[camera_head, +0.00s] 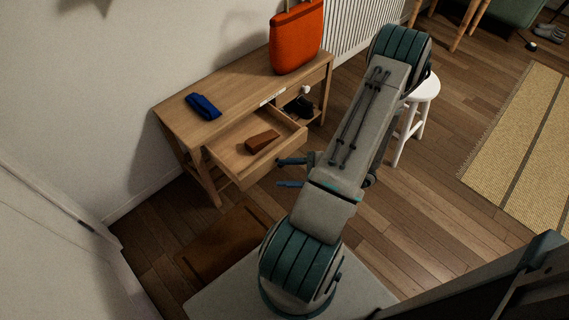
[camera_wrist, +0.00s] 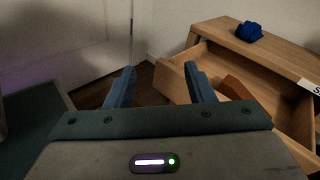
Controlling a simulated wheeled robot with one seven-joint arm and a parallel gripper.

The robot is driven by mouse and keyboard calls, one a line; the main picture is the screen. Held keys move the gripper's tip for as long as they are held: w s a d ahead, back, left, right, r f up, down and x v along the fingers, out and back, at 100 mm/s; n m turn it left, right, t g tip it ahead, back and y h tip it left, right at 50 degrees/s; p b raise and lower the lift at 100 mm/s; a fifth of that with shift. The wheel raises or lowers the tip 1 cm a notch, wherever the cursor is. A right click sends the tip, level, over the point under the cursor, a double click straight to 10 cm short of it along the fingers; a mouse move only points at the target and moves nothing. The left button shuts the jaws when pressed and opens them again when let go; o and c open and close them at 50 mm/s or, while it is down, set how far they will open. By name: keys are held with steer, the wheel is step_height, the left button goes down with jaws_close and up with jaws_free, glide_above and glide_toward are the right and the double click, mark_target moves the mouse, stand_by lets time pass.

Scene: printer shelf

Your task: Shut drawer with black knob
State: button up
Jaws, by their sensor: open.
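A wooden drawer (camera_head: 238,176) is pulled out of the left part of a wooden desk (camera_head: 235,97), with a brown wedge-like object (camera_head: 262,141) lying inside. In the wrist view the drawer (camera_wrist: 228,64) is at the right, partly behind one finger. I cannot make out a black knob on its front; a pale knob (camera_head: 305,89) shows on the desk's right part. My gripper (camera_head: 283,172) is open and empty just outside the drawer's front. Its two blue fingers also show in the wrist view (camera_wrist: 161,85). I cannot tell whether a finger touches the drawer.
A folded blue item (camera_head: 203,106) and an orange bag (camera_head: 297,38) are on the desk top. A dark object (camera_head: 299,107) sits on the open shelf at the right. A white stool (camera_head: 423,90) stands behind my arm. A brown mat (camera_head: 222,243) lies on the floor.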

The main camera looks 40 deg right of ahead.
steer(key=s+d+f+m+t+h, duration=0.6)
steer(key=f+m+h, duration=0.3)
steer(key=m+h, duration=0.15)
steer(key=w+a+b, duration=0.1)
steer(key=w+b, duration=0.1)
steer(key=w, duration=1.1)
steer(key=shift+w+f, duration=0.15)
steer(key=shift+f, duration=0.05)
steer(key=shift+m, duration=0.25)
